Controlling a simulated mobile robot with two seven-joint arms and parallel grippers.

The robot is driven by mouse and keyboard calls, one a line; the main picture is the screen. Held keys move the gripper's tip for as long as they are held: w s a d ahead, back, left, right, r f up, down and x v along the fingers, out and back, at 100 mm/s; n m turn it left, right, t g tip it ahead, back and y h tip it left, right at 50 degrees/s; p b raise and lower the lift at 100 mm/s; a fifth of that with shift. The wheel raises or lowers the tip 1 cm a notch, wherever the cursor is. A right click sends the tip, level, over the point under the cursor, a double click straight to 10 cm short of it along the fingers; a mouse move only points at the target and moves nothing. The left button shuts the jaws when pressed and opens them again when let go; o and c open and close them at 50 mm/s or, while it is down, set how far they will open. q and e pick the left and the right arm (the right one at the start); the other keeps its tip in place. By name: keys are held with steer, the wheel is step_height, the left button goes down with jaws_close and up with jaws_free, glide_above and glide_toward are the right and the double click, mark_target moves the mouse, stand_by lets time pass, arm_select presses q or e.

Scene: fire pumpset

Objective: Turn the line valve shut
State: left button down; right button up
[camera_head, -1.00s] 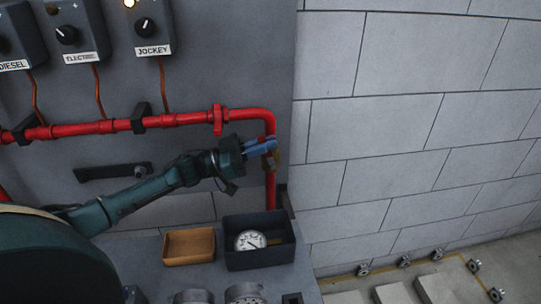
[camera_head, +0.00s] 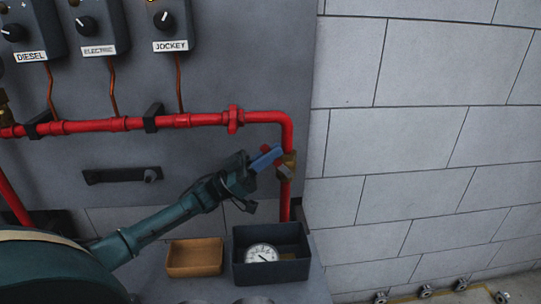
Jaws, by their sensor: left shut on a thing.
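The line valve (camera_head: 289,164) has a brass body on the vertical red pipe at the right end of the pipe run. Its blue lever (camera_head: 266,158) slants up to the right, across the front of the pipe's left side. My left gripper (camera_head: 259,165) is shut on the lever, with the arm reaching in from the lower left. The fingers partly hide the lever's lower left end. My right gripper is not in view.
A dark bin (camera_head: 272,278) holding a round gauge (camera_head: 262,253) stands below the valve. A tan tray (camera_head: 195,258) is beside it. Control boxes with knobs, such as JOCKEY (camera_head: 173,25), hang above the red pipe (camera_head: 185,121). A block wall (camera_head: 420,140) stands to the right.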

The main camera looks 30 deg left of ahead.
arm_select(q)
steer(key=c, duration=1.5)
jaws_free()
steer(key=shift+c, duration=0.2)
steer(key=b+v, duration=0.1)
steer(key=v, duration=0.6)
steer(key=shift+s+a+b, duration=0.15)
steer(key=shift+a+b, duration=0.05)
steer(key=shift+b, duration=0.2)
steer(key=shift+f, duration=0.1)
steer(key=shift+c, duration=0.4)
